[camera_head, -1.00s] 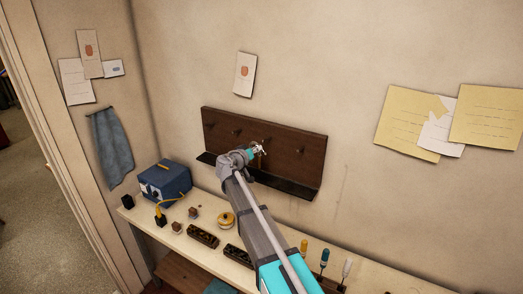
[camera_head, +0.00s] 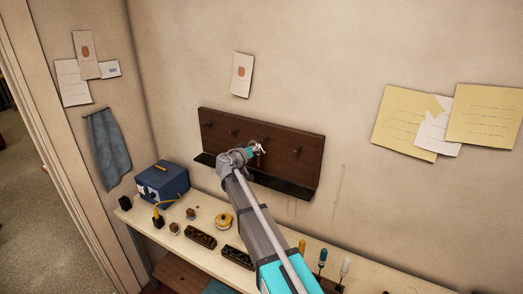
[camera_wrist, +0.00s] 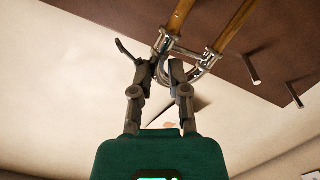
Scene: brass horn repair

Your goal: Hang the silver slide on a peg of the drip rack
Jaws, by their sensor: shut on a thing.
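My gripper (camera_wrist: 164,70) is shut on the silver slide (camera_wrist: 206,66), holding it at the curved end. In the wrist view the slide's two tubes run up from the fingers in front of the brown board and look golden along their length. The rack is a dark wooden board on the wall with a ledge below. Two bare pegs (camera_wrist: 250,70) (camera_wrist: 293,95) show beside the slide. Whether the slide touches a peg is unclear.
Below the rack is a workbench (camera_head: 203,215) with a blue box (camera_head: 163,183), a yellow-topped round tin (camera_head: 223,221), dark blocks (camera_head: 201,237) and screwdrivers (camera_head: 321,257). Papers (camera_head: 410,120) and a blue cloth (camera_head: 110,150) hang on the walls.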

